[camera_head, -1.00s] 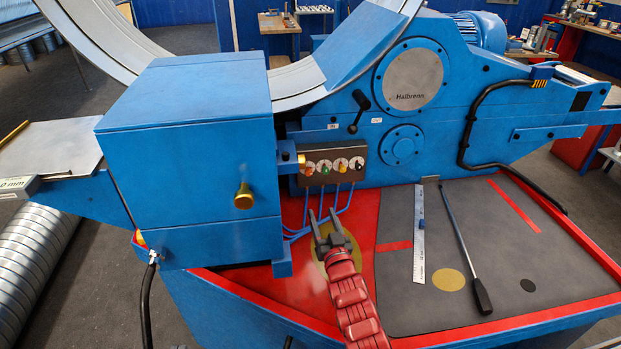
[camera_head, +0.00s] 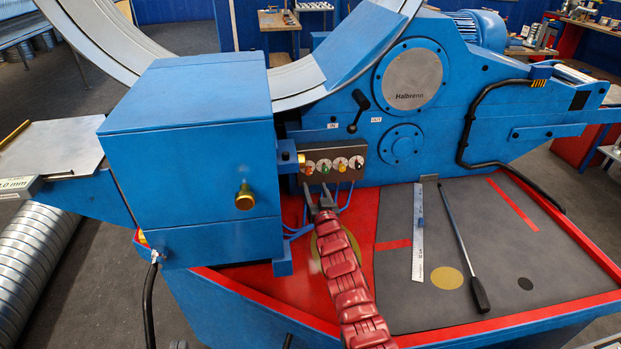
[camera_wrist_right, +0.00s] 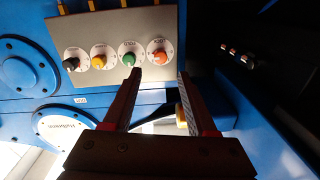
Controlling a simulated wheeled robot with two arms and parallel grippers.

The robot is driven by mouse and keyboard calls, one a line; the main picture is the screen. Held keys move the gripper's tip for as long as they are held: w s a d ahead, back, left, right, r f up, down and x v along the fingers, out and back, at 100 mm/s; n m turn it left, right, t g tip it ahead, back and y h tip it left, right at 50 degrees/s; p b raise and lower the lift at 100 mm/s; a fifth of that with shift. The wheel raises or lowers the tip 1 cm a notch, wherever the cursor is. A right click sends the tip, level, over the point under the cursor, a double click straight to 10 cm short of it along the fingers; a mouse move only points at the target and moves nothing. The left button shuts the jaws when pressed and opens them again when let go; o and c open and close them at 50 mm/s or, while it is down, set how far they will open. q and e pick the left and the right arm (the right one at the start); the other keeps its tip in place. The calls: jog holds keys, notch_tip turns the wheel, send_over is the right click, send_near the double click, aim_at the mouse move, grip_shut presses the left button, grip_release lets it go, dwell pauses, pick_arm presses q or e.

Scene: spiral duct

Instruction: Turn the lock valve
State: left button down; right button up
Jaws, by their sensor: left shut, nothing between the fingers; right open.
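The valve panel (camera_head: 332,153) is a dark plate with a row of small knobs on the front of the blue machine. From left to right in the head view they are a red-orange knob (camera_head: 309,170), a green knob (camera_head: 325,168), a yellow knob (camera_head: 342,166) and a black knob (camera_head: 359,163). My right gripper (camera_head: 315,190) is open just below the panel's left end. In the right wrist view, the red-orange knob (camera_wrist_right: 160,57) appears just beyond the gap between the open fingertips (camera_wrist_right: 159,76). My left gripper is not in view.
A large blue box (camera_head: 190,130) with a brass knob (camera_head: 244,196) stands left of the panel. A ruler (camera_head: 418,235) and a black-handled rod (camera_head: 465,250) lie on the grey mat at right.

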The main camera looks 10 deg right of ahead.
aim_at(309, 173)
jog(key=w+b, duration=0.1)
jog(key=w, duration=0.1)
jog(key=w+b, duration=0.3)
jog(key=w, duration=0.1)
jog(key=shift+a+f, duration=0.3)
jog(key=shift+w+r+b, duration=0.25)
jog(key=shift+w+b, duration=0.1)
grip_shut()
